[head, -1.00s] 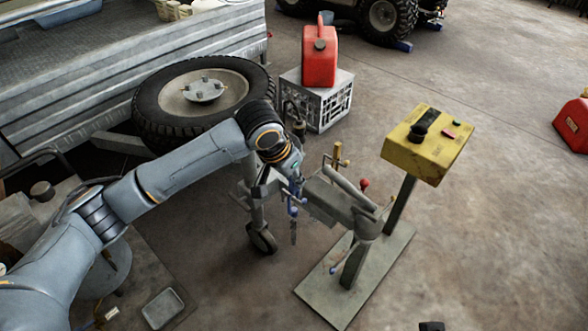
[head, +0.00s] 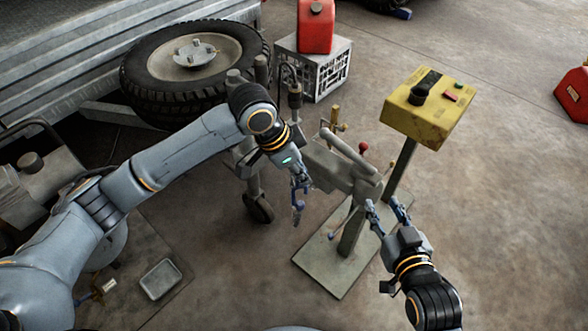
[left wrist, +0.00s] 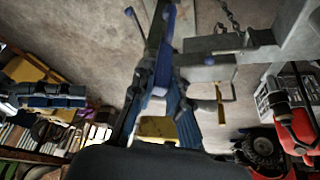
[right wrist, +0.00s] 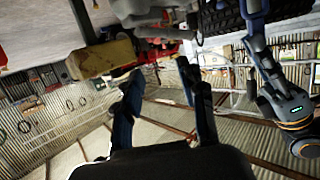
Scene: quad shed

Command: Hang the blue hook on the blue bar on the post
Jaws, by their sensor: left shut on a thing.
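My left gripper (head: 300,182) is shut on the blue hook (head: 298,208), which hangs below its fingers. In the left wrist view, the blue hook (left wrist: 165,60) shows between the fingers. The post (head: 352,235) stands on a flat base plate just right of the hook, with a visible gap in the head view. A thin blue-tipped bar (head: 331,236) juts from the post's lower left side. Bars with gold and red ends are higher up. My right gripper (head: 386,212) is open and empty, at the right of the post; its spread fingers also show in the right wrist view (right wrist: 163,95).
A yellow box (head: 425,108) on a leaning stand is behind the post. A wheeled jack leg (head: 257,207) and a large tyre (head: 140,100) are left and behind. A red can (head: 315,28) sits on a crate (head: 315,72).

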